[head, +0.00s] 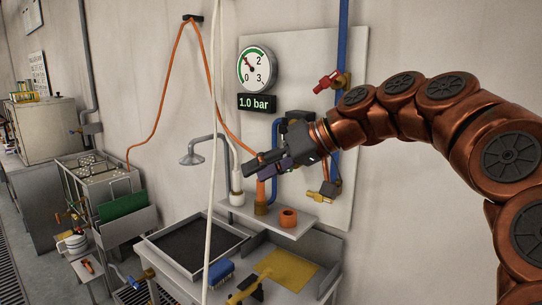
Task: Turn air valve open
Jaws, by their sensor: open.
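A valve with a red handle (328,82) and a brass body sits on the blue pipe (343,35) at the upper right of the wall panel. Its red handle slants across the pipe. A round gauge (257,68) and a display (257,103) reading 1.0 bar are mounted to its left. My gripper (262,167) points left in front of the panel, below the display and well below and left of the red handle. It is open and appears empty. My gripper and arm hide part of the pipework behind them.
A small shelf (262,222) below my gripper carries an orange ring (288,217) and bottle-like items. A white hose (212,170) hangs at front. A brass fitting (324,193) is under my arm.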

